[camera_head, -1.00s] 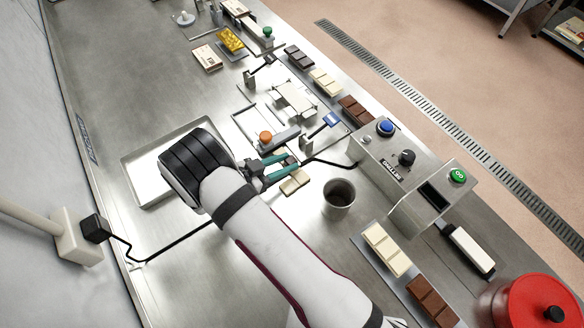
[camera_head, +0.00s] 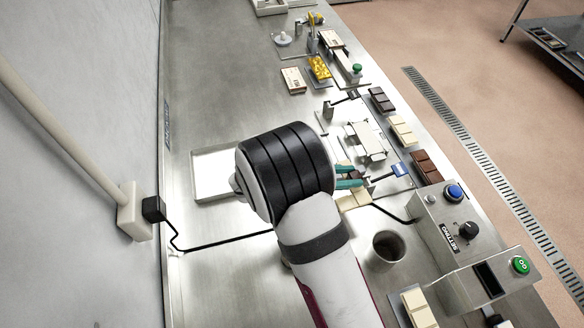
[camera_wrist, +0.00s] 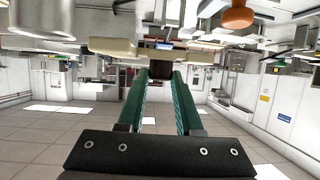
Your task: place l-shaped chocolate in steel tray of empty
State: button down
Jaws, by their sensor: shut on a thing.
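My gripper (camera_head: 350,178) has teal fingers and is shut on a small dark brown chocolate piece (camera_wrist: 160,71). Its shape is mostly hidden between the fingertips, so I cannot tell whether it is L-shaped. In the head view my wrist hides part of the gripper. The steel tray (camera_head: 200,196) lies to the left of my wrist, flat on the bench. Its right part is hidden behind my wrist; the part that shows is bare. The gripper is to the right of the tray, not over it.
A cream chocolate piece (camera_head: 353,201) lies just below the fingers. A grey cup (camera_head: 386,249) and a control box (camera_head: 455,235) stand to the right. A black cable (camera_head: 225,242) crosses the bench in front of the tray. Chocolate bars (camera_head: 403,130) line the far right edge.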

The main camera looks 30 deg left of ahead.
jog(key=w+a+r+n+t+y, duration=0.2)
jog(key=w+a+n+t+y, duration=0.15)
jog(key=a+n+y, duration=0.5)
jog(key=n+g+y, duration=0.1)
jog(key=n+y, duration=0.3)
jog(key=y, duration=0.1)
send_over(230, 170)
notch_tip(230, 170, down, 7)
jog(key=shift+d+f, duration=0.15)
jog(key=shift+f, duration=0.05)
notch_tip(230, 170, down, 3)
jog(key=shift+f, duration=0.55)
jog(key=shift+f, duration=0.15)
jog(key=c, duration=0.6)
grip_release()
